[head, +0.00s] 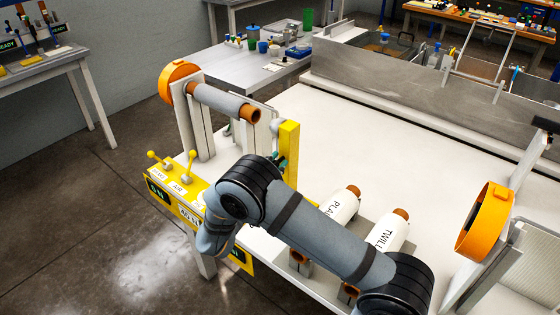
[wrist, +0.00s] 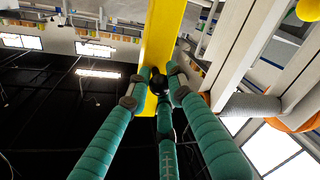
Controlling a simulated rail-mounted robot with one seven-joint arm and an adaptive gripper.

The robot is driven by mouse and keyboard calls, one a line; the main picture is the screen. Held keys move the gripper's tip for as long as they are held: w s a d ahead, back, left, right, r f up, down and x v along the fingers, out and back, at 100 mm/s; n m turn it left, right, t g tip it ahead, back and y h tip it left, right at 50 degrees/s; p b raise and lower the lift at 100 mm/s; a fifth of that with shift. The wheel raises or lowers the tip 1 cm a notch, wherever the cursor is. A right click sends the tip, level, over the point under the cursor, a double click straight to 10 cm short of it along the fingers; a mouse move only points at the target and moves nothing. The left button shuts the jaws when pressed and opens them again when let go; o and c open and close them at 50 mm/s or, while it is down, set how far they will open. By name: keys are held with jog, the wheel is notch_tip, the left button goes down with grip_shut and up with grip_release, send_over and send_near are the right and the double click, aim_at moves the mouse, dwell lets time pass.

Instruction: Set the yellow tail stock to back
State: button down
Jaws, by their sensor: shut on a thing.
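The yellow tail stock (head: 290,145) is an upright yellow post at the near end of the roll stand, right of the grey roll. In the wrist view the yellow post (wrist: 163,30) runs up from between my fingertips. My gripper (head: 281,164) reaches it from below and in front, mostly hidden behind my arm. In the wrist view the green fingers of my gripper (wrist: 158,88) are closed at the post's lower part, around a small dark round part. The exact contact is partly hidden.
A grey roll (head: 222,102) with orange ends hangs left of the post. Yellow levers (head: 170,162) stand on a yellow panel at the left. Rolls marked PLA (head: 340,206) and TWILL (head: 385,240) lie right of my arm. The white table (head: 400,140) is clear beyond them.

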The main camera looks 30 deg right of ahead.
jog(key=shift+s+d+f, duration=0.15)
jog(key=shift+s+d, duration=0.1)
jog(key=c, duration=1.6)
grip_release()
jog(key=shift+o, duration=0.2)
jog(key=shift+a, duration=0.2)
jog(key=shift+s+a, duration=0.15)
jog(key=shift+a, duration=0.1)
jog(key=v, duration=1.1)
jog(key=shift+s, duration=0.15)
